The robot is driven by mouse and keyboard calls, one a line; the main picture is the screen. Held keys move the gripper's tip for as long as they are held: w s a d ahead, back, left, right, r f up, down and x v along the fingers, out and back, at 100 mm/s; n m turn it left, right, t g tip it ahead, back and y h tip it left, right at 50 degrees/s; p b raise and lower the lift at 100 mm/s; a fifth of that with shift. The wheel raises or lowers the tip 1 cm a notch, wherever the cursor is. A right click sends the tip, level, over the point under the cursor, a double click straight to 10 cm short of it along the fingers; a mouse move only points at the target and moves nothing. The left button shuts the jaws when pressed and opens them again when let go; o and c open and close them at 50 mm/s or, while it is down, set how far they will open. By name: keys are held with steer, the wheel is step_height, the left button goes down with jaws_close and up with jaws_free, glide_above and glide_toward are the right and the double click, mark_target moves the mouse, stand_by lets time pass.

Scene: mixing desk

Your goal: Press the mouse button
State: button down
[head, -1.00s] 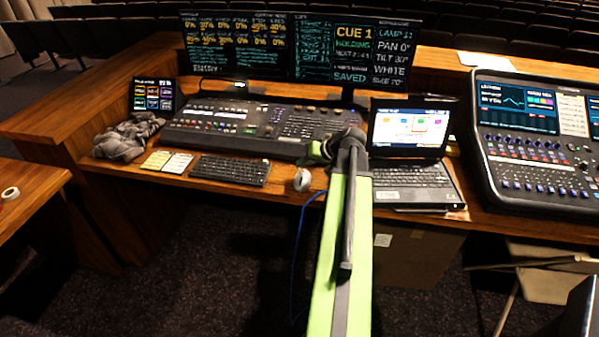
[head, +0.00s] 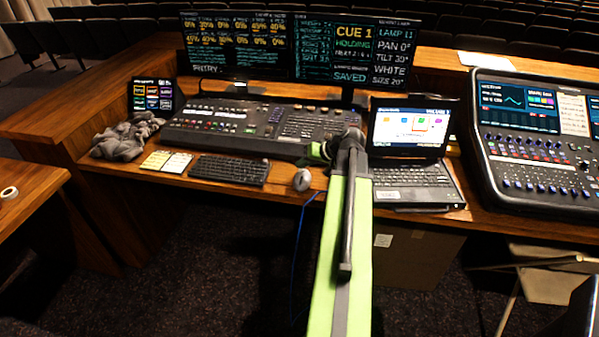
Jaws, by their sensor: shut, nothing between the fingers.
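The computer mouse (head: 302,180) is small and grey-white. It lies near the front edge of the wooden desk (head: 225,188), between the black keyboard and the laptop. A blue cable hangs from the desk edge just below it. My gripper (head: 321,152) shows only in part at the end of my green arm, shut and empty. It appears above and slightly right of the mouse in the picture, apart from it. The arm's end hides its fingertips, and its height over the desk is hard to judge.
The black keyboard (head: 230,169) lies left of the mouse, and the open laptop (head: 414,184) stands right of it. The lighting console (head: 245,123) is behind. A grey cloth (head: 124,139) and yellow-white notes (head: 166,161) lie at left. A sound mixer (head: 535,150) stands at right.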

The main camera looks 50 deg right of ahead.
mark_target(302, 171)
steer(key=shift+f+b, duration=0.3)
steer(key=shift+r, duration=0.1)
stand_by(0.4)
steer(key=shift+r+p, duration=0.65)
steer(key=shift+p, duration=0.1)
step_height(302, 171, up, 5)
steer(key=p, duration=0.5)
steer(key=shift+r, duration=0.1)
stand_by(0.3)
